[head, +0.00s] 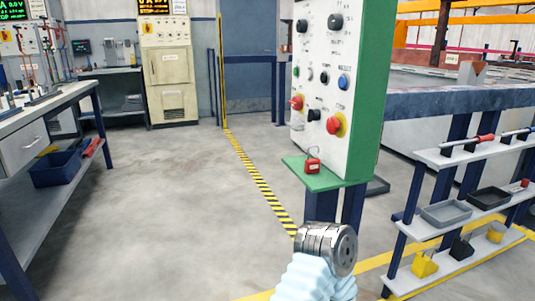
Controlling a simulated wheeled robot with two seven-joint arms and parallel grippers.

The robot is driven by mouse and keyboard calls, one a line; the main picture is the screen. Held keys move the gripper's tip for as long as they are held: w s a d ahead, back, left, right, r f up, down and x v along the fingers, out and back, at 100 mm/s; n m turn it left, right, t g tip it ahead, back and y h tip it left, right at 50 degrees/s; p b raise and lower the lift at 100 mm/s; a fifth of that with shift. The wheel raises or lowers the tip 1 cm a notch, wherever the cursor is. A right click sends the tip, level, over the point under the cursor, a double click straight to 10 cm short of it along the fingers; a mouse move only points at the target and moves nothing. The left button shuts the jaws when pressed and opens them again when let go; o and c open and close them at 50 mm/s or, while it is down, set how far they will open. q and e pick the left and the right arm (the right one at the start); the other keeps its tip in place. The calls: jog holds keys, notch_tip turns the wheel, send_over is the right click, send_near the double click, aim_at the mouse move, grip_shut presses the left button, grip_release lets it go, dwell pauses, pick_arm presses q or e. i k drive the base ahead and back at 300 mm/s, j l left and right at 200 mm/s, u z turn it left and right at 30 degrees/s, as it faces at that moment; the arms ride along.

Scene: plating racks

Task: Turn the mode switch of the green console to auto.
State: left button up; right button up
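The green console (371,95) stands upright right of centre, with a white control face turned to the left. Two dark knobs sit near its top, a left knob (303,22) and a right knob (335,21). Lower are a blue button (344,82), a black knob (314,115), a red knob (297,102) and a red mushroom button (334,125) on yellow. The labels are too small to read, so I cannot tell which knob is the mode switch. A metal arm link of mine with a pale blue sleeve shows at the bottom, below the console. No gripper fingers are visible.
A red padlock (312,165) rests on the console's green ledge (336,181). A shelf rack (437,217) with trays and tools stands at the right. A workbench (45,108) stands at the left. The floor between is clear, with a yellow-black stripe (255,172).

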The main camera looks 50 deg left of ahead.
aim_at(314, 115)
jog(key=u, duration=1.35)
